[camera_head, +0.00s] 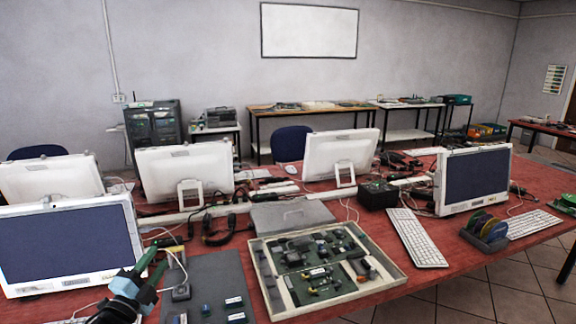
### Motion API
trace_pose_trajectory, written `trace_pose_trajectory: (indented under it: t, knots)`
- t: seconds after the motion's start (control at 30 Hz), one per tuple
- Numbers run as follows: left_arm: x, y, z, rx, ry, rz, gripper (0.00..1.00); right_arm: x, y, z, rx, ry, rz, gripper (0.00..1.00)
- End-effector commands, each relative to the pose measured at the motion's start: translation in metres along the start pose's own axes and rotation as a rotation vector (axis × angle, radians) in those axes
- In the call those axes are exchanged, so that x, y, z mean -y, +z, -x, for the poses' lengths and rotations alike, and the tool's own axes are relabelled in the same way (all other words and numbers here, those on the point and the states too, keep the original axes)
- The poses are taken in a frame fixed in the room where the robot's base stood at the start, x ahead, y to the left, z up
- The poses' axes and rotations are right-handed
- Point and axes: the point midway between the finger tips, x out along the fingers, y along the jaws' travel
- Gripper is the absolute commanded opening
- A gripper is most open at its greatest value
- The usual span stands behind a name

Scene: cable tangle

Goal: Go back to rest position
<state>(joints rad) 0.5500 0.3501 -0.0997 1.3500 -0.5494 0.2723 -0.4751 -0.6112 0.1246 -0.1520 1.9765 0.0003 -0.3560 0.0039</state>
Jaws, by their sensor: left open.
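My left gripper (154,263) shows at the lower left, its green fingers pointing up and to the right. It is open and appears empty, above the red table (455,262) between the left front monitor (66,245) and a dark grey mat (205,285). A small grey device (180,292) with a cable lies just right of the fingers. I cannot tell whether the fingers touch anything. Dark tangled cables (218,235) lie farther back, around the middle of the table. My right gripper is not in view.
A pale tray (392,262) of circuit parts stands right of the mat. Several white monitors, including one at right (474,180), line the table. A black box (377,194), a keyboard (416,238) and a spool holder (485,232) are on the right. Some bare tabletop lies between keyboard and spools.

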Motion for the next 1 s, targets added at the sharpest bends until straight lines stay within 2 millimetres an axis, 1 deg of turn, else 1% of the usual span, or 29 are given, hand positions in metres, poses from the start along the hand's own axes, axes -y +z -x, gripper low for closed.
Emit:
trace_pose_trajectory:
  t: [0.03, 0.1, 0.2, 0.3, 0.4, 0.53, 0.6, 0.77, 0.87, 0.97, 1.0]
  knots:
    - [-0.005, 0.015, 0.001, 0.080, 0.021, 0.129, 0.41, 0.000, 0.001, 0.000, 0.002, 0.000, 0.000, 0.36]
    - [-0.014, 0.033, 0.004, 0.184, 0.047, 0.305, 0.41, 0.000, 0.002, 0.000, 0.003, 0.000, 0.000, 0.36]
    - [-0.029, 0.051, 0.009, 0.309, 0.081, 0.520, 0.41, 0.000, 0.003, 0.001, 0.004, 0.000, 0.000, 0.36]
    - [-0.045, 0.063, 0.017, 0.414, 0.111, 0.699, 0.41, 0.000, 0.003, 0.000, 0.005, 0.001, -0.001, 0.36]
    - [-0.060, 0.070, 0.024, 0.508, 0.138, 0.859, 0.41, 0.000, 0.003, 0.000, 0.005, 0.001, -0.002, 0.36]
    - [-0.082, 0.074, 0.036, 0.622, 0.177, 1.047, 0.41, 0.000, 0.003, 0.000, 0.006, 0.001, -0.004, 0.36]
    - [-0.102, 0.061, 0.055, 0.620, 0.210, 1.043, 0.41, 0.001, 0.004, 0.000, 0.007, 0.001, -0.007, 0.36]
    - [-0.137, 0.035, 0.095, 0.633, 0.275, 1.060, 0.41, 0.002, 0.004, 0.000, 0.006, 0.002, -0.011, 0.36]
    - [-0.160, 0.015, 0.125, 0.644, 0.320, 1.078, 0.41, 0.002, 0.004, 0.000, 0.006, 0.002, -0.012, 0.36]
    - [-0.184, -0.009, 0.165, 0.661, 0.375, 1.101, 0.41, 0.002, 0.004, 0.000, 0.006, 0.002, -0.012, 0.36]
    - [-0.194, -0.020, 0.183, 0.670, 0.400, 1.112, 0.41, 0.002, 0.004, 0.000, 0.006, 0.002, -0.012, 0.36]
